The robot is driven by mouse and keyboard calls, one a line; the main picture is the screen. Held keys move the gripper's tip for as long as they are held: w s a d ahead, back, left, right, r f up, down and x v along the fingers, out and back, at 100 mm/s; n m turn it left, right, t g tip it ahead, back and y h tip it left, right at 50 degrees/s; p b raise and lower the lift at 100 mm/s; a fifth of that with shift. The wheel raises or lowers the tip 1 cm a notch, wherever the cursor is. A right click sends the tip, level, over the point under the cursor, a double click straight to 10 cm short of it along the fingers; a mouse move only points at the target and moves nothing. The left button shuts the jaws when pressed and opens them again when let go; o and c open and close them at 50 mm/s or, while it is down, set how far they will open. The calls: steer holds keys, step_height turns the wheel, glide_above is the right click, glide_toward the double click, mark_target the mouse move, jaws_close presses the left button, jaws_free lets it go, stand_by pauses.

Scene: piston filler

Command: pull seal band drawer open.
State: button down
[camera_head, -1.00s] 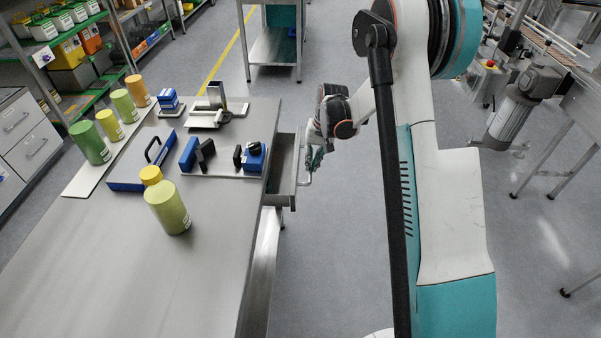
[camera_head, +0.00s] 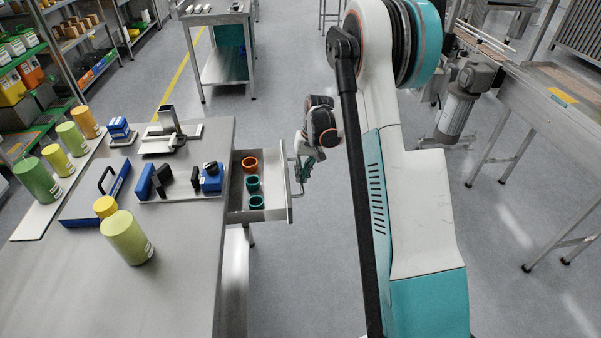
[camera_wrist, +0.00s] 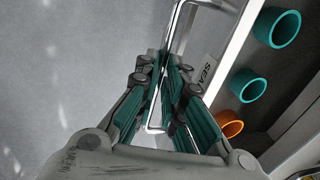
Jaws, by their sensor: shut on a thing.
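The seal band drawer (camera_head: 270,215) stands pulled out from the right side of the steel table in the head view. Inside it lie one orange band (camera_head: 250,164) and two teal bands (camera_head: 252,184); the bands also show in the wrist view (camera_wrist: 248,86). My gripper (camera_head: 303,170) is at the drawer's right-hand front. In the wrist view its teal-padded fingers (camera_wrist: 163,95) are shut on the bar handle (camera_wrist: 176,30). A label beginning "SEA" (camera_wrist: 208,68) shows on the drawer front, partly hidden by a finger.
The steel table (camera_head: 150,285) carries a yellow-capped bottle (camera_head: 126,236), blue fixtures (camera_head: 152,182) and several bottles at the left. Floor right of the drawer (camera_head: 300,270) is clear. A second metal table (camera_head: 560,120) stands at the far right.

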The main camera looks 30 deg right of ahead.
steer(key=c, duration=1.7)
jaws_free()
steer(key=r, duration=0.4)
steer(key=d+r, duration=0.1)
steer(key=r, duration=0.3)
steer(key=d+r, duration=0.1)
steer(key=r, duration=0.2)
steer(key=shift+s+r, duration=0.4)
